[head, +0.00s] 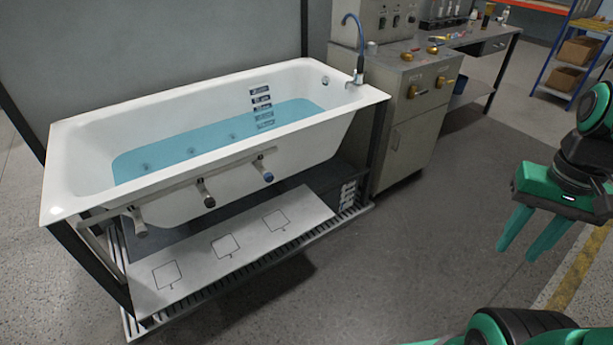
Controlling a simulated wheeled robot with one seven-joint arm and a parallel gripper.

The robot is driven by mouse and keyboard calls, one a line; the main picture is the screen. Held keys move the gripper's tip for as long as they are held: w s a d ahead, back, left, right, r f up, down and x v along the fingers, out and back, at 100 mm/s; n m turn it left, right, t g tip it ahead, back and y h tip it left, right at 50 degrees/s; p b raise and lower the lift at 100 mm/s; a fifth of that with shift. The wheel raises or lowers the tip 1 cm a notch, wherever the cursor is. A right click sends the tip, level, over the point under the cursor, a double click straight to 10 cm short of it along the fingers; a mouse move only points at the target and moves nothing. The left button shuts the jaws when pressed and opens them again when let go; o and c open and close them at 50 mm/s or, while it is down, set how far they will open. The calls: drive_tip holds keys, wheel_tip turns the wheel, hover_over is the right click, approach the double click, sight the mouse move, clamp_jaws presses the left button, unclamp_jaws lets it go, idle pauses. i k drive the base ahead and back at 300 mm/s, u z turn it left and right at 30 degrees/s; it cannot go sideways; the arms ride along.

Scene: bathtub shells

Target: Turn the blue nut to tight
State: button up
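My gripper (518,252) is at the right of the head view, with two green fingers pointing down. The fingers are apart with nothing between them. It is well to the right of the tub and touches nothing.
A dark-ended fitting (209,200) and a grey one (140,230) sit left on the same rail. A white panel with marked squares (250,238) lies below. A metal cabinet (410,130) stands right of the tub. The floor (430,235) between tub and gripper is clear.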

sight(268, 178)
drive_tip(key=z, duration=1.15)
drive_tip(key=k, duration=1.15)
drive_tip(key=u, duration=0.55)
drive_tip(key=i, duration=1)
drive_tip(key=z, duration=0.05)
